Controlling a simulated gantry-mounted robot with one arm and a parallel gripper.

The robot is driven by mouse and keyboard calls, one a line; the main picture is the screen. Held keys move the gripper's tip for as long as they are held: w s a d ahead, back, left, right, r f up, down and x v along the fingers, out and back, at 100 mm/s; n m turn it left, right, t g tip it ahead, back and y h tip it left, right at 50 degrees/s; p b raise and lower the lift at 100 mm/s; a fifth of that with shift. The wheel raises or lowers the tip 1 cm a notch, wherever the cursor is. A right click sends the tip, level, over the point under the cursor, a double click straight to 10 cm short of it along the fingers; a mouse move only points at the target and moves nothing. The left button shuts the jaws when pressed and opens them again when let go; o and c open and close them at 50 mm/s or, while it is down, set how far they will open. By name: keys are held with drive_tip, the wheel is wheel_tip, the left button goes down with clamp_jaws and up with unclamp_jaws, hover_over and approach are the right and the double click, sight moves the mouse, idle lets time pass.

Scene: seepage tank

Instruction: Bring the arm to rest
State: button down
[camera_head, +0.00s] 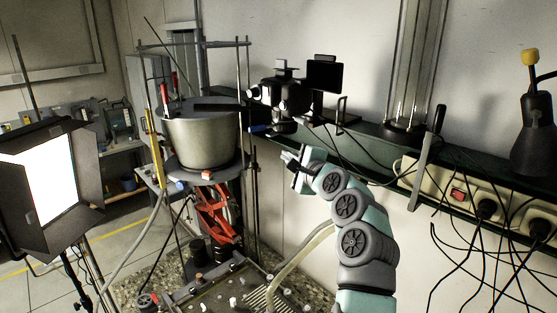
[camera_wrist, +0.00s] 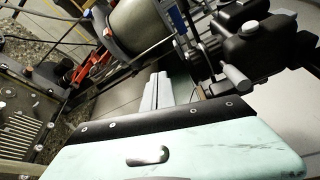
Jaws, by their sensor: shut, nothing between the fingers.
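My arm rises from the bottom of the head view, pale green with grey joints. My gripper (camera_head: 290,160) is at its upper end, pointing up and left, small and dark in this view. It is shut and empty. It is in open air to the right of the metal pot stand and below the black camera device. In the wrist view, a pale green panel with a black edge, part of my own arm end, fills the lower middle.
A metal pot (camera_head: 200,138) stands on a rod frame above a red jack (camera_head: 216,208). A black camera device (camera_head: 285,97) is near the wall shelf. A power strip (camera_head: 457,190) with hanging cables is on the right. A lit lamp panel (camera_head: 42,183) stands left.

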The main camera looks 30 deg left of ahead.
drive_tip(key=shift+s+d+r+b, duration=0.15)
drive_tip(key=shift+d+r, duration=0.1)
drive_tip(key=shift+d, duration=0.45)
drive_tip(key=shift+s+d+r+b, duration=0.15)
drive_tip(key=shift+s+d+r, duration=0.05)
drive_tip(key=shift+d, duration=0.5)
drive_tip(key=shift+s+d+r+b, duration=0.15)
drive_tip(key=shift+d+r, duration=0.1)
drive_tip(key=shift+d, duration=0.45)
